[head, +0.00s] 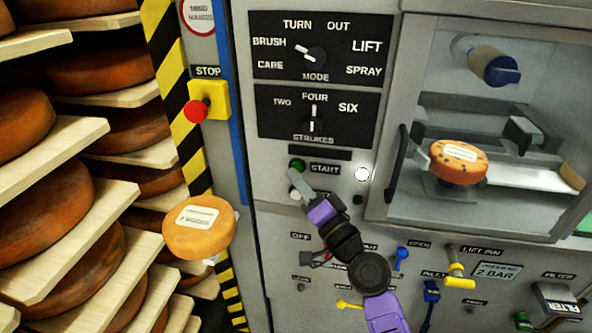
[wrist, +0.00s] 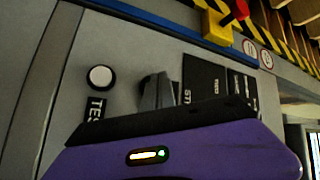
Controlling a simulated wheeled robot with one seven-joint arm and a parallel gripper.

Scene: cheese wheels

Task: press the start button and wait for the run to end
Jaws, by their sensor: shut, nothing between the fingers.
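The start button (head: 297,165) is a dark green round button left of its START label on the grey panel in the head view. My gripper (head: 296,177) is shut and empty, with its fingertips at or just below this button; I cannot tell whether they touch it. In the wrist view the shut fingers (wrist: 158,92) point at the panel and hide the button. A lit white lamp (head: 362,174) is to the right of the label. The mode knob (head: 315,54) points toward BRUSH, and the strokes knob (head: 313,125) points up at FOUR.
A red stop button (head: 197,111) on a yellow box is at the left. A cheese wheel (head: 457,162) sits inside the windowed chamber with its handle (head: 397,163). Another cheese wheel (head: 199,227) is left of the panel. Shelves of cheese fill the left side. Valves and levers line the lower panel.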

